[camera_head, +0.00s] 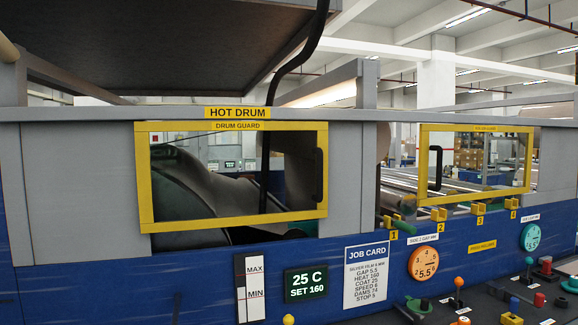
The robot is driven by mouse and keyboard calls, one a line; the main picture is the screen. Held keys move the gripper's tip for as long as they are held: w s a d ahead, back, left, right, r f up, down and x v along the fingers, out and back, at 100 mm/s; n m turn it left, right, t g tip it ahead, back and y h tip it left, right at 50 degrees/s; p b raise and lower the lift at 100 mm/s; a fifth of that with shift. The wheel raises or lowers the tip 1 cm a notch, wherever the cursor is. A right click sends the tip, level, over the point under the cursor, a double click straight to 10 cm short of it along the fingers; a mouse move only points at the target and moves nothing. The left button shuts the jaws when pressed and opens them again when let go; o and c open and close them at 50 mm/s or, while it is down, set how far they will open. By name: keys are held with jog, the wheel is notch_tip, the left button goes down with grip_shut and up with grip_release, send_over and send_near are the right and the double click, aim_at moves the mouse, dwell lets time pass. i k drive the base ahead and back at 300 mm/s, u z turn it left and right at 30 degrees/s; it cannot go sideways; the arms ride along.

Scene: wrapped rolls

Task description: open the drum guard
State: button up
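The drum guard (145,190) is a yellow-framed clear panel on the left part of the machine's front, under a "HOT DRUM" sign (238,113). A black vertical handle (319,175) sits on its right side. The guard covers the opening, with a thin dark gap below its lower edge. A large dark drum (185,195) and pale sheet material show through it. My gripper is not in view.
A second yellow-framed guard (424,160) with its own black handle (435,168) stands to the right. Below are a "25 C SET 160" display (306,283), a job card (366,274), an orange dial (424,264) and a control ledge with several knobs and levers. A dark slab (150,45) overhangs the upper left.

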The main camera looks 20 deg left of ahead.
aim_at(142, 129)
jog(key=u, duration=0.4)
jog(key=i, duration=1)
jog(key=u, duration=0.35)
